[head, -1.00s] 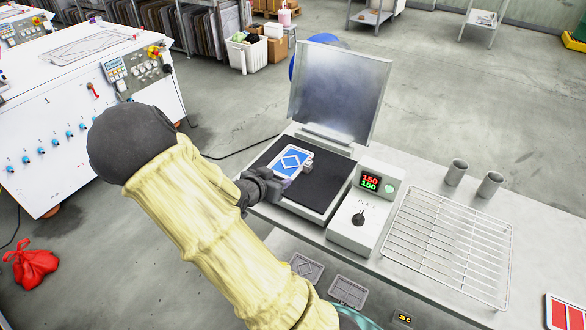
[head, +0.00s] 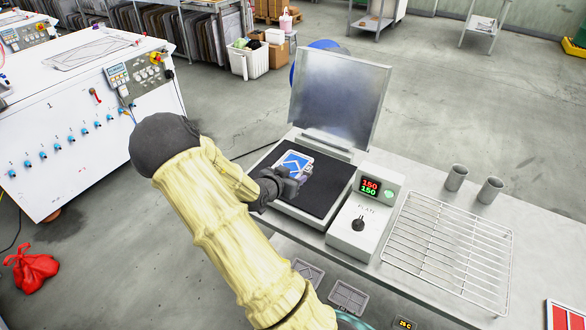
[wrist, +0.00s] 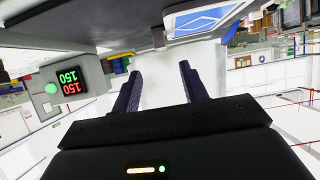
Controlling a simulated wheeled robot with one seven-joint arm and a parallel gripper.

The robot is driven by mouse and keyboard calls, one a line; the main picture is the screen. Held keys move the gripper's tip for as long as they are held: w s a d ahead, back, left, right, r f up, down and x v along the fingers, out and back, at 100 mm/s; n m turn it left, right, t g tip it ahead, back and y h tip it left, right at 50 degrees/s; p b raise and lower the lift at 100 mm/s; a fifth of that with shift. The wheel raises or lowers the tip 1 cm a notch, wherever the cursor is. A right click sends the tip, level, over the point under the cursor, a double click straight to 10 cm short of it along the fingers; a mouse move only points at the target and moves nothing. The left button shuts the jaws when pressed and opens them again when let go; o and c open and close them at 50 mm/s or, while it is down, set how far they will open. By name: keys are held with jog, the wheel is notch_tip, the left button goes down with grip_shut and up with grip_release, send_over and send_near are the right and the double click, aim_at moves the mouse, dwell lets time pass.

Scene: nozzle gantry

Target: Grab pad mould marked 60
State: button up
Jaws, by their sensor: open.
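A flat mould with a blue and white face and a diamond outline (head: 293,160) lies on the black plate (head: 325,193) of the heat press. I cannot read a 60 on it. The mould also shows at the top of the wrist view (wrist: 205,18), beyond the fingertips. My gripper (head: 292,184) is at the mould's near side in the head view and covers part of it. Its two fingers are apart in the wrist view (wrist: 160,80), with nothing seen held between them. I cannot tell whether they touch the mould.
The press's raised metal lid (head: 340,95) stands behind the plate. A control box (head: 365,215) reading 150 stands at its right. A wire rack (head: 445,248) and two metal cups (head: 457,178) are farther right. Two grey moulds (head: 347,297) lie below the bench's near edge.

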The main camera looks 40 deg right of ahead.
aim_at(307, 169)
jog(key=shift+p+x, duration=0.3)
jog(key=shift+x, duration=2)
jog(key=p+x, duration=0.2)
jog(key=x, duration=0.3)
jog(key=shift+w, duration=0.15)
grip_shut()
